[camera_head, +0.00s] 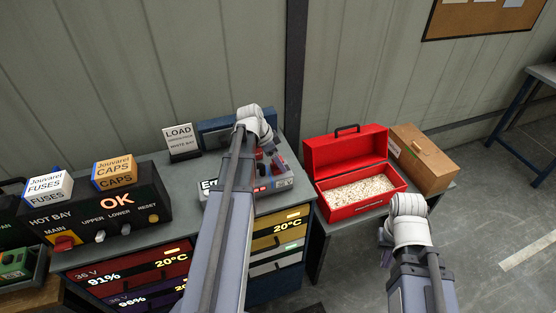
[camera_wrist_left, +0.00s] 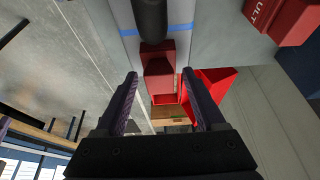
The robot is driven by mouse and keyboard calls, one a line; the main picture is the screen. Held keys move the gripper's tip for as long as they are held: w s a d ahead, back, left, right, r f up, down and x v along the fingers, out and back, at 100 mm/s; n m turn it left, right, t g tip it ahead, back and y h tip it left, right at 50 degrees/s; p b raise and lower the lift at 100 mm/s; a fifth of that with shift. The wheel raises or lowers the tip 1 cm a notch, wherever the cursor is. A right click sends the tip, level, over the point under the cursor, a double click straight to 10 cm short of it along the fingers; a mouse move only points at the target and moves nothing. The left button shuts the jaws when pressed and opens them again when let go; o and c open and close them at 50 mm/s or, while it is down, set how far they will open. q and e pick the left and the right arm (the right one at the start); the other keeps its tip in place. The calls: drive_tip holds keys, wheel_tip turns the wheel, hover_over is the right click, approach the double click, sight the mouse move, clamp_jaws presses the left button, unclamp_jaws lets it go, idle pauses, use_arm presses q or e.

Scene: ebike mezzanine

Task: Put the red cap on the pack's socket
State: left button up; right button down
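A red block (camera_wrist_left: 160,68), which looks like the red cap, lies between the finger lines of my left gripper (camera_wrist_left: 160,76) in the left wrist view. Gaps show between it and both fingers, which are apart. A black cylinder (camera_wrist_left: 150,20) stands just beyond it. In the head view, a grey pack (camera_head: 277,184) with red parts lies on the bench, partly hidden by my left arm. The socket cannot be made out. My right gripper (camera_head: 385,236) is low at the right, its fingers mostly hidden.
An open red toolbox (camera_head: 348,211) with pale filling and a cardboard box (camera_head: 423,160) stand right of the pack. A LOAD sign (camera_head: 181,141) stands behind. A control box (camera_head: 100,213) carrying FUSES (camera_head: 47,189) and CAPS (camera_head: 115,172) boxes is at left.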

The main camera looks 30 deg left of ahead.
use_arm(q)
drive_tip(key=shift+o, duration=0.9)
drive_tip(key=p+v, duration=0.7)
drive_tip(key=v, duration=0.1)
